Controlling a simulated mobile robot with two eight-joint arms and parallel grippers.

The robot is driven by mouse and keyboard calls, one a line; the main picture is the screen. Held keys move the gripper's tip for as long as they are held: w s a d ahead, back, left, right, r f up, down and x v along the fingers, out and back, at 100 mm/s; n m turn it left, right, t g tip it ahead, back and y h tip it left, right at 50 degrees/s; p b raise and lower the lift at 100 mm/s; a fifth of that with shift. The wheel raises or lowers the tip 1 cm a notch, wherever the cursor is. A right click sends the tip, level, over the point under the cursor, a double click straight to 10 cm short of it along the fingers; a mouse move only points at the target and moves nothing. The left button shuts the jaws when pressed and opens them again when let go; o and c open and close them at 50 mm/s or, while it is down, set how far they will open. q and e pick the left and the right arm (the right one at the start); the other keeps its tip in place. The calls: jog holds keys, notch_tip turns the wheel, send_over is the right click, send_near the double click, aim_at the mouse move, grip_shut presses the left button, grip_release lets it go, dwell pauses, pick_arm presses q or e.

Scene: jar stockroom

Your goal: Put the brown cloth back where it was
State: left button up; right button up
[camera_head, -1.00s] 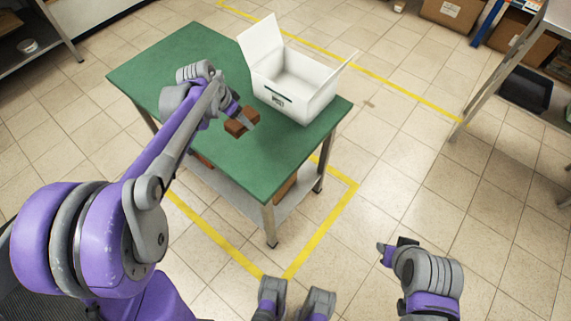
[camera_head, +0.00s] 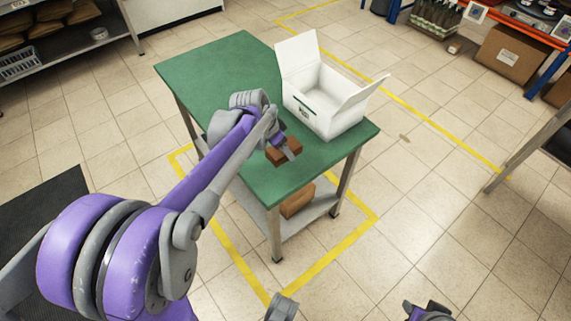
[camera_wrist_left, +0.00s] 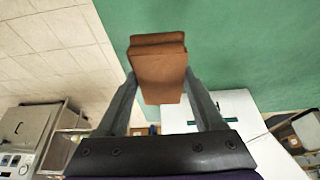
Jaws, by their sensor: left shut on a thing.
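The brown cloth (camera_head: 280,155) is a small folded pad over the near right part of the green-topped table (camera_head: 205,85). My left gripper (camera_head: 284,147) is shut on it. In the left wrist view the folded cloth (camera_wrist_left: 158,72) sits between the two fingers of the left gripper (camera_wrist_left: 160,85), with the green top and a table edge behind it. I cannot tell whether the cloth touches the table.
An open white box (camera_head: 325,103) stands on the table, just beyond the cloth. A brown item (camera_head: 297,200) lies on the table's lower shelf (camera_head: 312,212). Yellow floor tape (camera_head: 232,257) surrounds the table. Free green surface lies at the far left.

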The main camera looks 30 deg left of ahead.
aim_at(283, 168)
pick_arm(q)
jog(key=shift+f+b, duration=0.55)
jog(key=shift+f, duration=2.5)
jog(key=shift+f, duration=0.1)
jog(key=o, duration=1.3)
